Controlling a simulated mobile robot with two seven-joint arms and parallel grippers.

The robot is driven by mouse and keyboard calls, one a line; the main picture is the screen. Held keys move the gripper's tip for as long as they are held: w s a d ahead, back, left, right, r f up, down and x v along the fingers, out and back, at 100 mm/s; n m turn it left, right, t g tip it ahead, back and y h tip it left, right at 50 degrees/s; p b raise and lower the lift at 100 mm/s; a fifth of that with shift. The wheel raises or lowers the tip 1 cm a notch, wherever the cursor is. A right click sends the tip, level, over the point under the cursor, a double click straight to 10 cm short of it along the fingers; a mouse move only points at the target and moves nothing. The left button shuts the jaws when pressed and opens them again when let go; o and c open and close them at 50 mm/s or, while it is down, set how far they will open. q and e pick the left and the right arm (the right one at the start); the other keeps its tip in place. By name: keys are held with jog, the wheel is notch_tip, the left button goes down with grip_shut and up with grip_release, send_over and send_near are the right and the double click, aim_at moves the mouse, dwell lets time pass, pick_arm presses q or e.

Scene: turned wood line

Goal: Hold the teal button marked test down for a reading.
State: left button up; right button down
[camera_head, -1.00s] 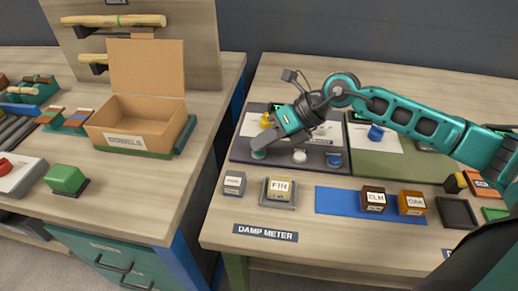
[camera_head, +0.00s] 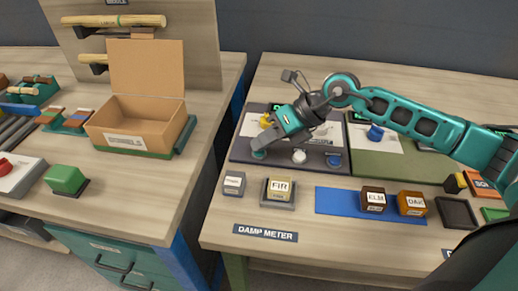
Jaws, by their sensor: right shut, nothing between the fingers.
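The damp meter's dark panel (camera_head: 240,150) lies on the right bench, behind the label DAMP METER (camera_head: 265,232). A teal button (camera_head: 258,154) sits at the panel's front left. My right gripper (camera_head: 263,147) is shut and empty, its tip pointing down at the teal button. It looks to be touching or just above the button; I cannot tell which. The arm and gripper hide much of the meter, and I cannot read the button's marking. A white button (camera_head: 299,156) and a blue button (camera_head: 334,160) are in the same row. My left gripper is not in view.
In front of the panel stand a grey block (camera_head: 234,183), a FIR block (camera_head: 279,189) on a tray, and ELM (camera_head: 374,198) and OAK (camera_head: 412,202) blocks on a blue mat (camera_head: 335,200). A yellow knob (camera_head: 266,120) is behind the gripper. An open cardboard box (camera_head: 140,118) stands on the left bench.

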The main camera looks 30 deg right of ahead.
aim_at(264, 152)
dwell(0.6)
jog(key=shift+r, duration=0.1)
jog(key=shift+r+p, duration=0.45)
jog(key=shift+r, duration=0.25)
jog(key=shift+r, duration=0.1)
notch_tip(264, 152, up, 5)
jog(key=p, duration=0.4)
dwell(0.4)
